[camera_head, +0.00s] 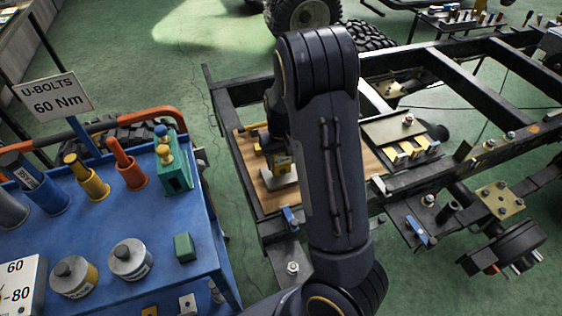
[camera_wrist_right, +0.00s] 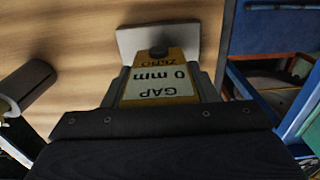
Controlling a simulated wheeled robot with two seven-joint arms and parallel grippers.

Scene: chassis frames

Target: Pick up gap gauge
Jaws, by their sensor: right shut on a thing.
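The gap gauge (camera_head: 283,164) is a small yellow block with a pale foot, over the wooden board (camera_head: 246,160) on the dark chassis frame. In the right wrist view the gauge (camera_wrist_right: 160,86) shows a white label reading "GAP ZERO 0 mm", upside down, and a dark knob. My right gripper (camera_wrist_right: 162,84) is shut on it, one finger on each side. In the head view my right arm hides most of this gripper (camera_head: 272,144). I cannot tell whether the foot touches the board. My left gripper is not in view.
A blue cart (camera_head: 110,225) at left holds coloured tools, metal canisters and a green block (camera_head: 184,247). A "U-BOLTS 60 Nm" sign (camera_head: 57,95) stands at its back. Chassis rails (camera_head: 480,75) and a plate with yellow pieces (camera_head: 405,140) lie to the right.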

